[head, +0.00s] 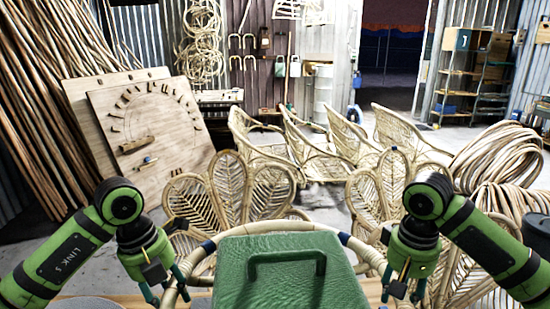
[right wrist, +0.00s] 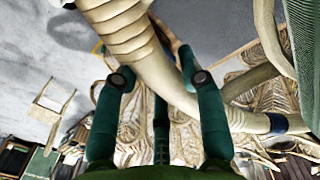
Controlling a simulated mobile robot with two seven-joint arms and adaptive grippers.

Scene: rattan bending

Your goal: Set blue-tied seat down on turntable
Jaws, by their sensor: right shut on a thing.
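The pale rattan seat hoop (head: 350,242) with a blue tie (head: 208,246) crosses the bottom middle of the head view. A blue tie (right wrist: 278,123) also shows on the rattan in the right wrist view. My right gripper (head: 402,291) is shut on the seat's right side; in the right wrist view, rattan passes between its fingers (right wrist: 152,62). My left gripper (head: 165,286) has its fingers on either side of the hoop's left side, but its grip is unclear. A green textured block with a handle hides much of the seat. No turntable is clearly identifiable.
A grey disc edge (head: 88,303) and wooden surface (head: 200,300) show at the bottom. Fan-backed rattan chairs (head: 228,185) stand just beyond the seat. A wooden peg board (head: 150,130) leans at left; coiled rattan (head: 495,158) lies at right.

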